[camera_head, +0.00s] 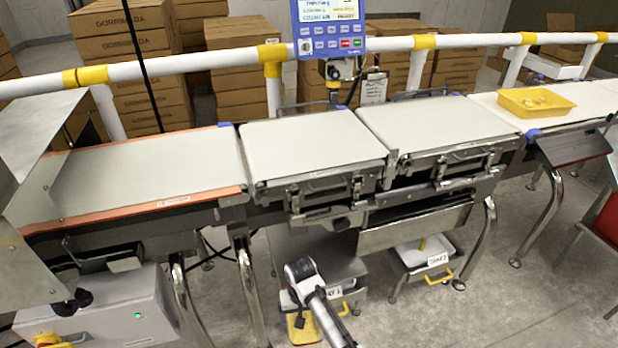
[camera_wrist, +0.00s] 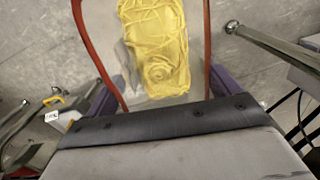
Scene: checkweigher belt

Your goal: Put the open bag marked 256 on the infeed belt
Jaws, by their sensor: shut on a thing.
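My gripper (camera_wrist: 143,40) has two thin red fingers on purple mounts in the wrist view. They stand on either side of a clear bag (camera_wrist: 155,50) with yellow, strand-like contents, and the gripper is shut on it. The bag hangs over the floor. No number can be read on it, and its mouth cannot be made out. In the head view, my arm ends low in front of the conveyor, beside a yellow patch (camera_head: 303,328) that looks like the bag. The infeed belt (camera_head: 140,170), pale with orange edges, is at the left and its top is empty.
Two pale belts (camera_head: 315,145) continue to the right, then a yellow tray (camera_head: 537,101). A metal hood (camera_head: 40,130) covers the left end. A white guard rail (camera_head: 210,60) and blue display (camera_head: 328,30) stand behind. Chrome legs and labelled bins (camera_head: 425,255) are below.

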